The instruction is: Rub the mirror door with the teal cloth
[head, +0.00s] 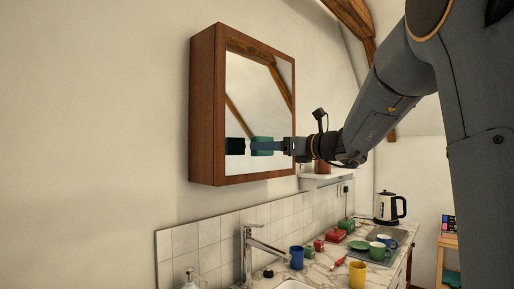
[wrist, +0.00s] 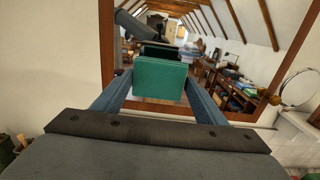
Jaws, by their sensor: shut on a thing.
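The mirror door (head: 258,95) is the front of a brown wooden wall cabinet (head: 207,105) and looks closed. It fills much of the wrist view (wrist: 240,50), reflecting the attic room. My gripper (head: 268,146) is shut on the teal cloth (head: 262,140), a folded block-like pad, in front of the lower part of the mirror. In the wrist view the cloth (wrist: 160,80) sits between the two fingers, facing the glass. Its dark reflection shows just beyond it. A narrow gap between cloth and reflection suggests the cloth is close to the glass, just short of touching.
Below is a counter with a tap (head: 252,245), a blue mug (head: 297,257), a yellow mug (head: 357,274), green dishes and a kettle (head: 389,207). A small white shelf (head: 318,181) is right of the cabinet. The wall left of the cabinet is bare.

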